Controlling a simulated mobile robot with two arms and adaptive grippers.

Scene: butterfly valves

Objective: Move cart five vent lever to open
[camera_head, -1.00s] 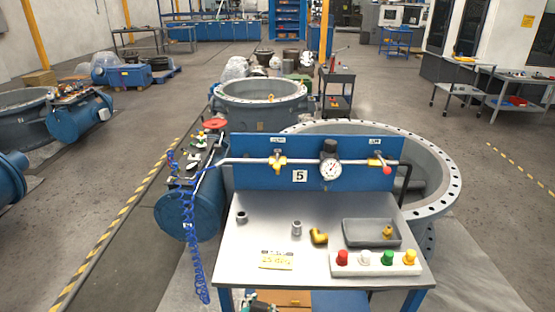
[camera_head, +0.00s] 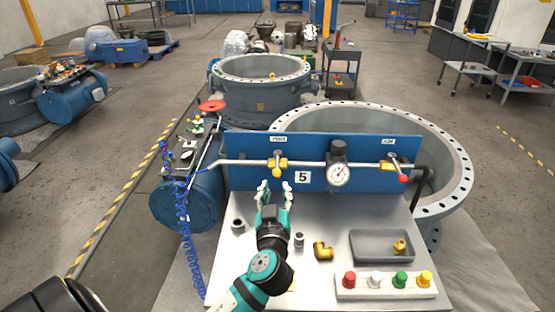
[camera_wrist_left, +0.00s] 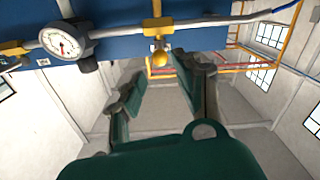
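Cart five has a blue panel (camera_head: 240,177) marked 5 behind a steel top. A pipe along the panel carries a brass valve at the left, under a label too small to read surely. This valve's lever, with a yellow knob (camera_head: 277,174), points down and toward me. My left gripper (camera_head: 274,187) is open and empty, fingers up, just below and in front of this knob. In the left wrist view, the yellow knob (camera_wrist_left: 159,59) shows beyond and between the spread fingers (camera_wrist_left: 157,80); contact is not visible. My right gripper is out of view.
A round gauge (camera_head: 339,175) and a second valve with a red knob (camera_head: 403,179) sit farther right on the pipe. The top holds a brass elbow (camera_head: 322,251), small fittings, a grey tray (camera_head: 362,258) and a coloured button strip (camera_head: 387,292). A blue coiled hose (camera_head: 185,235) hangs left.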

